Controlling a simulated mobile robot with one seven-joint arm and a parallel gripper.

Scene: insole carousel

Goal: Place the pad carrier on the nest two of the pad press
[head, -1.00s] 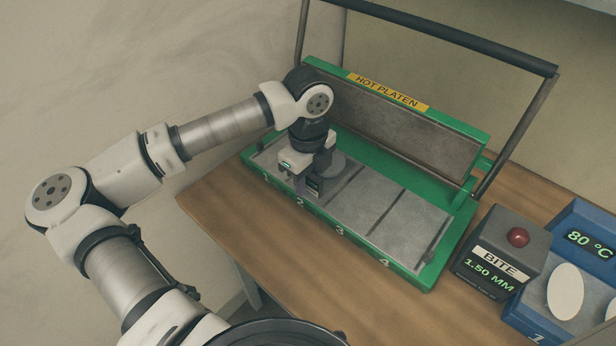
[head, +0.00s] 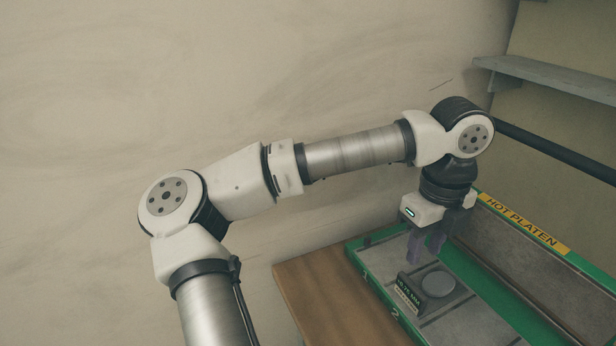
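The pad carrier (head: 408,294), a dark holder with a lit green display and a round grey pad (head: 438,283), sits on the grey bed of the pad press (head: 366,256). It stands beside the painted number 2 (head: 395,313), apparently on nest two, and looks level. My gripper (head: 426,258) is above and just behind the carrier in the picture. Its two purple-grey fingers are apart with nothing between them, clear of the carrier. The far nests are cut off by the frame's lower edge.
The raised platen with the yellow HOT PLATEN label (head: 524,224) stands close to the right of my gripper. The press's dark handle bar (head: 560,153) runs behind it. A grey shelf (head: 548,78) is at upper right. Bare wooden table (head: 325,300) lies left of the press.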

